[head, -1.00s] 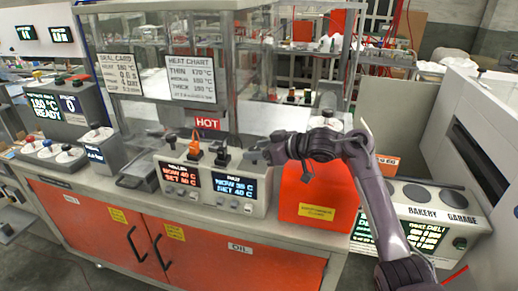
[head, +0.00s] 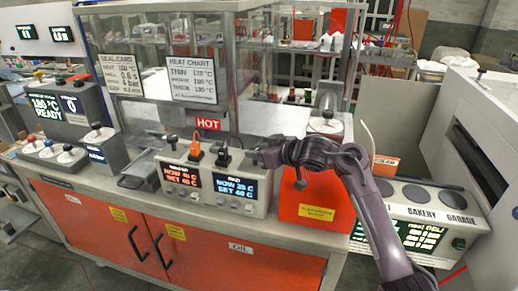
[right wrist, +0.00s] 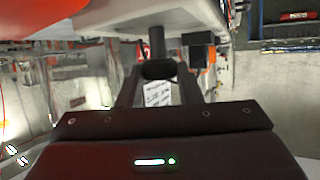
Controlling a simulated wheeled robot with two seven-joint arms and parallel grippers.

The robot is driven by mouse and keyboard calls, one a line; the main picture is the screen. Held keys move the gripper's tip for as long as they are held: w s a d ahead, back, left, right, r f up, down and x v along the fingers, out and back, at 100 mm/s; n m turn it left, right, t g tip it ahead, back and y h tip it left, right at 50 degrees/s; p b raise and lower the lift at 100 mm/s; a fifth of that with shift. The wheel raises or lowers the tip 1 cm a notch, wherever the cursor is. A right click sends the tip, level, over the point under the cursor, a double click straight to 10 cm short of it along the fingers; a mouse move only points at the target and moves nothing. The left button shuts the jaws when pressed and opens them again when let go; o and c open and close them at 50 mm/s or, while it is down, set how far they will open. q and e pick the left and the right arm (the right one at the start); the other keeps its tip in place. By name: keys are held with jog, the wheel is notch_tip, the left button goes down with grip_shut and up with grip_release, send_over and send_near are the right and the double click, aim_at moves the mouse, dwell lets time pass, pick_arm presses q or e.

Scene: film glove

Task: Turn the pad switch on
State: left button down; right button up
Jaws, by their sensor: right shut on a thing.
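The control box (head: 175,196) stands on the bench with an orange-lit display on its left and a blue-lit display (head: 236,188) on its right. My right gripper (head: 258,156) reaches in from the right to the box's upper right end. In the right wrist view, my right gripper (right wrist: 157,88) is shut on a black lever (right wrist: 157,45), which I take for the pad switch, coming out of the pale box (right wrist: 105,20). The gripper mostly hides this lever in the head view. I cannot read its on or off position. My left gripper is not in view.
A clear-walled hot enclosure (head: 285,70) rises behind the box.

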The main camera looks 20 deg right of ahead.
jog(key=shift+s+a+m+t+h, duration=0.15)
jog(key=shift+m+t+h, duration=0.35)
jog(key=shift+m+h, duration=0.6)
jog(key=shift+a+m+t+h+b, duration=0.1)
jog(key=shift+m+t+h+b, duration=0.3)
jog(key=shift+m+h, duration=0.45)
jog(key=o, duration=1)
jog(key=shift+c, duration=0.2)
jog(key=v, duration=0.7)
jog(key=shift+s+r, duration=0.2)
jog(key=shift+s, duration=0.1)
